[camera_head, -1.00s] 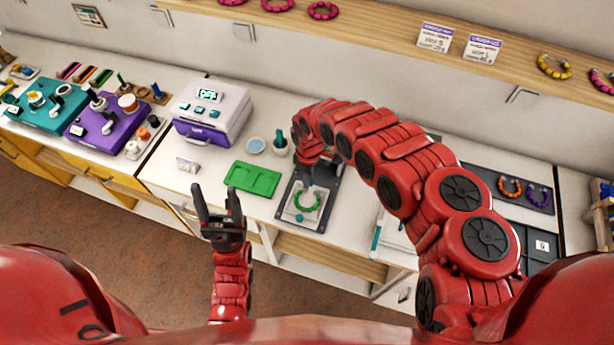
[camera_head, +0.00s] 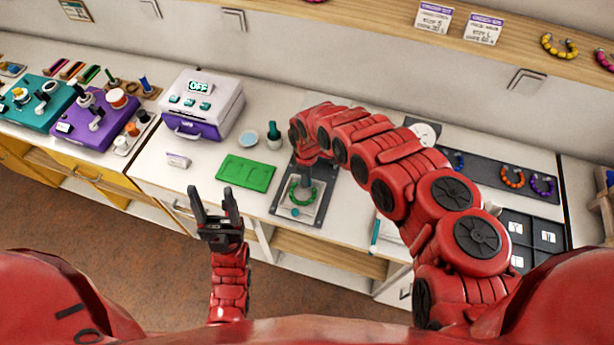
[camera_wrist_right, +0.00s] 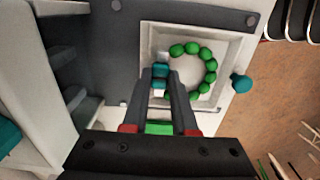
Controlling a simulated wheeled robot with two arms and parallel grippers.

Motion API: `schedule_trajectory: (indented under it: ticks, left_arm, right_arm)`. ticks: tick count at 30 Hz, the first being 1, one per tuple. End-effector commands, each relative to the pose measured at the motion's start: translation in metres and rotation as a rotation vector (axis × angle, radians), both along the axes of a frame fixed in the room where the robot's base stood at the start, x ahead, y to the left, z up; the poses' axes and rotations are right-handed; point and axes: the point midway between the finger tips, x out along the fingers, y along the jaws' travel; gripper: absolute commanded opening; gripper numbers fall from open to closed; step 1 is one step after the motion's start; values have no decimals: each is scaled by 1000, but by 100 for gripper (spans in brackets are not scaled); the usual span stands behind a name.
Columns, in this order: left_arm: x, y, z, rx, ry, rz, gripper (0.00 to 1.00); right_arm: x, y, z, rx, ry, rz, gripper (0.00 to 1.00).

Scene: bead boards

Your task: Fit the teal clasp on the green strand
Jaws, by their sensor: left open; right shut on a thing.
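The green strand (camera_head: 303,197) is an open ring of round beads in a square pale tray (camera_head: 288,209) on a dark plate. It also shows in the right wrist view (camera_wrist_right: 209,75), with its gap on the left side. My right gripper (camera_wrist_right: 162,80) is shut on the teal clasp (camera_wrist_right: 160,71), which has pale ends. The clasp is at the strand's gap; I cannot tell whether it touches the end beads. In the head view, my right gripper (camera_head: 306,179) points down over the tray. My left gripper (camera_head: 215,203) is open and empty, apart from the bench things.
A teal knob (camera_wrist_right: 241,84) sticks out at the tray's side. A green mat (camera_head: 246,172) lies left of the dark plate (camera_head: 318,207), with a purple and white machine (camera_head: 201,107) behind. A dark board (camera_head: 500,176) with finished rings is at right.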

Motion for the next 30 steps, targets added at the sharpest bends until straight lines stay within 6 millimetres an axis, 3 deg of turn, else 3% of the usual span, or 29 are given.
schedule_trajectory:
  ticks: [10,11,16,22,26,30]
  left_arm:
    - [0,0,1,0,0,0,60]
    - [0,0,1,0,0,0,60]
    - [0,0,1,0,0,0,60]
    - [0,0,1,0,0,0,60]
    - [0,0,0,0,0,0,60]
    - [0,0,1,0,0,0,60]
  right_arm:
    - [0,0,0,0,1,0,0]
    - [0,1,0,0,1,0,31]
    - [0,0,0,1,1,0,61]
    - [0,1,0,1,1,0,61]
    - [-1,1,0,1,1,0,81]
    - [-1,1,0,1,1,0,81]
